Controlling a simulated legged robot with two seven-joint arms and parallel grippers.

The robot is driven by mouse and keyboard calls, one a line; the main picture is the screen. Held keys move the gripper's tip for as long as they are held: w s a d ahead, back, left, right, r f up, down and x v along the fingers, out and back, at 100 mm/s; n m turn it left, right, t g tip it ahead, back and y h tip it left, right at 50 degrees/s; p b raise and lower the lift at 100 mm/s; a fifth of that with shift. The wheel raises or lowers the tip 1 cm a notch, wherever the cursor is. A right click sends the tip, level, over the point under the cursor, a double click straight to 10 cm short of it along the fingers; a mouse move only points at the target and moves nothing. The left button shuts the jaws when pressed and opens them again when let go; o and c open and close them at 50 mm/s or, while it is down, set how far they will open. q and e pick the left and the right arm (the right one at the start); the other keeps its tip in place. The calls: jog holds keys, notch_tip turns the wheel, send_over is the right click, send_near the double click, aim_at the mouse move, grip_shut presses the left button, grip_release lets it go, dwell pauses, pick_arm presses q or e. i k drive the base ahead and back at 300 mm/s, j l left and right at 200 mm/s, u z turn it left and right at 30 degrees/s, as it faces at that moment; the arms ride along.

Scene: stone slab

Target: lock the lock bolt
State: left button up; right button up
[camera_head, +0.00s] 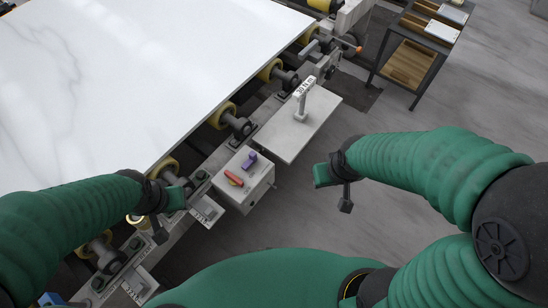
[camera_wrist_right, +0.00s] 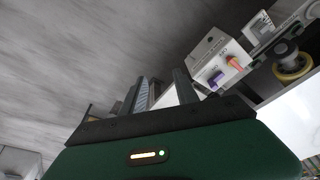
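A grey-white box (camera_head: 228,192) beside the conveyor carries a red-orange handle (camera_head: 234,178) and a purple piece (camera_head: 249,160). I cannot tell which part is the lock bolt. In the right wrist view the box (camera_wrist_right: 212,57) shows at upper right, with the orange handle (camera_wrist_right: 235,63) and purple piece (camera_wrist_right: 217,80). My right gripper (camera_head: 322,176) hangs right of the box, apart from it; its fingers (camera_wrist_right: 160,92) stand apart and empty. My left gripper (camera_head: 172,203) is left of the box, over the conveyor's edge; its fingers are not clear.
A large white stone slab (camera_head: 130,75) lies on rollers (camera_head: 222,116) at left. A shelf cart (camera_head: 410,62) stands at far right.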

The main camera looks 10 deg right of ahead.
aim_at(252, 155)
jog(key=i+j+u, duration=0.1)
jog(key=i+u, duration=0.55)
jog(key=k, duration=0.1)
